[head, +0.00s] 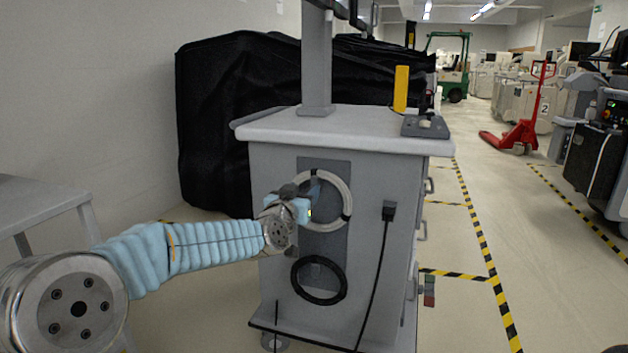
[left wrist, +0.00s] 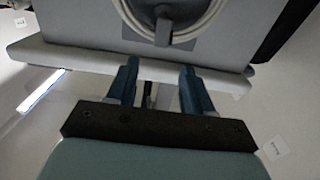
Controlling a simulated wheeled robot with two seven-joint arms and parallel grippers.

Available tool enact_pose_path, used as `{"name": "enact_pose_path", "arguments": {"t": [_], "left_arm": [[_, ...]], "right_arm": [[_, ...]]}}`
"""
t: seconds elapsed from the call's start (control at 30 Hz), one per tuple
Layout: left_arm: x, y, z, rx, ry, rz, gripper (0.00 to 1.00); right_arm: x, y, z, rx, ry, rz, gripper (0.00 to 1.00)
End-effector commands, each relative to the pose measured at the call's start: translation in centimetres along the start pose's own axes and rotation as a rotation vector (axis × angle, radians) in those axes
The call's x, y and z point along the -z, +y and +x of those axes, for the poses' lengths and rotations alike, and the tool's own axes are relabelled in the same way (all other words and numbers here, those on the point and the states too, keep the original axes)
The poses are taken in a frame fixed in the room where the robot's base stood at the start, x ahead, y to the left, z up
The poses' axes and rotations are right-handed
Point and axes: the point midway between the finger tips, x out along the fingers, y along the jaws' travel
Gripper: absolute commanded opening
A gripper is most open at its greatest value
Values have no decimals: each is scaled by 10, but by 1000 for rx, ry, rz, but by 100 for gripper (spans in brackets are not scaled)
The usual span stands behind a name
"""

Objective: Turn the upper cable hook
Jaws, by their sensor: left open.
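A white cable coil (head: 346,200) hangs on the dark grey panel (head: 322,240) on the cart's end. My left gripper (head: 308,192) is in front of this coil's left part in the head view and hides the upper cable hook there. In the left wrist view, a dark upright piece, seemingly the upper cable hook (left wrist: 162,30), stands inside the white coil (left wrist: 203,22). My left gripper (left wrist: 158,72) is open, its two blue fingers apart and nothing between them. The hook lies beyond the fingertips in that picture. My right gripper is not in view.
A black cable coil (head: 297,282) hangs lower on the panel. A plug with a hanging cord (head: 388,212) is at its right. The cart's light top (head: 350,132) overhangs its end face.

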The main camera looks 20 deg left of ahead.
Motion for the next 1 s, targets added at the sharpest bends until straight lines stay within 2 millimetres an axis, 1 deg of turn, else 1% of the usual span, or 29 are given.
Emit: {"name": "enact_pose_path", "arguments": {"t": [0.03, 0.2, 0.3, 0.4, 0.57, 0.8, 0.83, 1.0], "left_arm": [[0, 0, 14, 1, -2, 0, 51], [0, 0, 52, 0, -2, 0, 51], [0, 0, 70, 0, -3, 0, 51], [0, 0, 83, 0, -2, 0, 51], [-2, 0, 92, 0, -3, -1, 51], [-2, 0, 93, 0, -3, -1, 51], [-2, 0, 93, 0, -3, -1, 50], [-2, 0, 92, 0, -3, -1, 24]], "right_arm": [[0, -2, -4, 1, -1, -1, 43], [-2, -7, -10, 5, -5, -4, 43], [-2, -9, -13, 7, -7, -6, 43], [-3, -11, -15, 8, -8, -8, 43], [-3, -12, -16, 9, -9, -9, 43], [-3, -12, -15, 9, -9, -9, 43], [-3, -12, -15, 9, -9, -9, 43], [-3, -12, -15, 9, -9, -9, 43]]}}
